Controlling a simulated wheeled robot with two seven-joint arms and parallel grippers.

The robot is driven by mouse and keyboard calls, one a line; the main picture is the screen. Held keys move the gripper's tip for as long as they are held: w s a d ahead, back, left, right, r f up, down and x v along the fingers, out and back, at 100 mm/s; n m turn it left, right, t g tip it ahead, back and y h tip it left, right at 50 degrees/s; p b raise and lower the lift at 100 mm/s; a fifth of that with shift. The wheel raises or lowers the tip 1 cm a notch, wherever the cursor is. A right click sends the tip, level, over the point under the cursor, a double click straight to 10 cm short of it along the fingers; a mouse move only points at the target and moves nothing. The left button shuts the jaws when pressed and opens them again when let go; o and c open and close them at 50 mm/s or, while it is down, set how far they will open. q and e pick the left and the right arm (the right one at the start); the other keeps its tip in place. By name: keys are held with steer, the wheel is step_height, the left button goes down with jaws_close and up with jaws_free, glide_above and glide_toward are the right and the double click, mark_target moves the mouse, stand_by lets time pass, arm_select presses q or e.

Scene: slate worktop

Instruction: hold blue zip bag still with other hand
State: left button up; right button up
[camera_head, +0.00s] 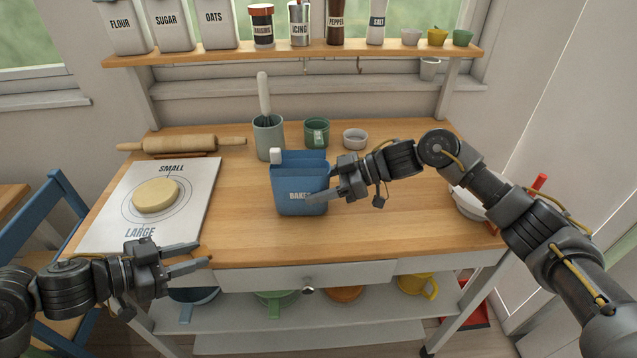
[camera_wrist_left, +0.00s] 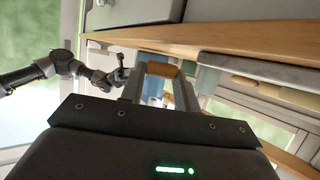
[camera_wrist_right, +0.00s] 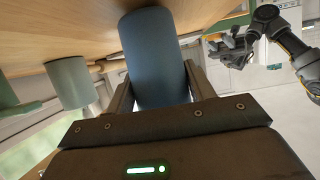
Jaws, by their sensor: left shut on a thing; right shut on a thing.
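The blue zip bag (camera_head: 290,203) stands upright on the wooden worktop with its top open and a white tab (camera_head: 276,157) at its upper left corner. A partly covered label reads "BAKE". My right gripper (camera_head: 330,196) is shut on the bag's right side; the blue side also fills the space between the fingers in the right wrist view (camera_wrist_right: 155,60). My left gripper (camera_head: 205,254) is at the worktop's front left edge, well apart from the bag. It is shut on a small brown piece (camera_wrist_left: 162,70) that spans its fingertips; I cannot tell what it is.
A board (camera_head: 100,228) with a round of dough (camera_head: 156,195) lies at the left, a rolling pin (camera_head: 180,144) behind it. A crock with a whisk (camera_head: 268,137), a green mug (camera_head: 317,133) and a small bowl (camera_head: 355,139) stand behind the bag. The worktop's front middle is clear.

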steer(key=shift+f, duration=0.45)
steer(key=shift+f, duration=0.1)
stand_by(0.7)
steer(key=o, duration=0.9)
steer(key=shift+o, duration=0.2)
steer(key=c, duration=0.9)
steer(key=shift+c, duration=0.2)
